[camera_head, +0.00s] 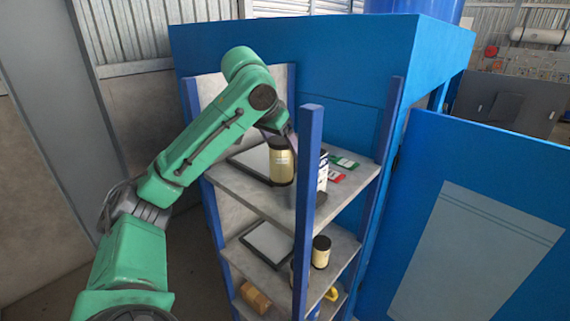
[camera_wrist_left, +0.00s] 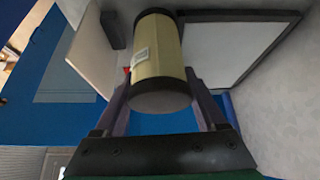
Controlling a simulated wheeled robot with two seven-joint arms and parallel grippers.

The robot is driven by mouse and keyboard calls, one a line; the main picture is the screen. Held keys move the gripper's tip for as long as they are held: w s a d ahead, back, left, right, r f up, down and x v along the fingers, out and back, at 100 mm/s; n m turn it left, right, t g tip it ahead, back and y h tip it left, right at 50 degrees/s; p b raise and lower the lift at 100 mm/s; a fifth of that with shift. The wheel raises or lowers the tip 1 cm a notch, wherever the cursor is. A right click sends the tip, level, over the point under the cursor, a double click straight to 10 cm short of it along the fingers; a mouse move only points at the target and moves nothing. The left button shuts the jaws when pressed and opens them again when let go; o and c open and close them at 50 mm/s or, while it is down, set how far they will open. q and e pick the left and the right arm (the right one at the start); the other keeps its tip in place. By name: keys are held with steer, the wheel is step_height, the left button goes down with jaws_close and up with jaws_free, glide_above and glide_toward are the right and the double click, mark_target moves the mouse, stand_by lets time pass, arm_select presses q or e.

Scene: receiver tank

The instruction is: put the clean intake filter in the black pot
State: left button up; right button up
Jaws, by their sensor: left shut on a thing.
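The filter my left gripper holds is a tan cylinder (camera_head: 281,167) with dark end caps, held upright at the top shelf. In the left wrist view the same tan filter (camera_wrist_left: 159,55), with a small white label, sits between the two fingers of my left gripper (camera_wrist_left: 158,84). A similar tan jar-like cylinder (camera_head: 321,253) with a dark top stands on the middle shelf. I see no black pot in either view. My right gripper is not in view.
The grey rack's top shelf (camera_head: 240,190) carries a dark-rimmed white tray (camera_head: 250,160), a white and blue box (camera_head: 323,172), and green (camera_head: 344,162) and red (camera_head: 335,176) cards. A blue front post (camera_head: 307,200) stands close to the filter. Another tray (camera_head: 268,243) lies on the middle shelf.

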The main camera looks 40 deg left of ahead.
mark_target(287, 162)
arm_select(q)
steer(key=f, duration=0.3)
steer(key=shift+w+d+f+p, duration=0.2)
steer(key=shift+w+f+p, duration=0.1)
steer(key=shift+p, duration=0.05)
steer(key=shift+s, duration=0.1)
steer(key=shift+f, duration=0.2)
steer(key=o, duration=1.4)
steer(key=shift+r, duration=0.15)
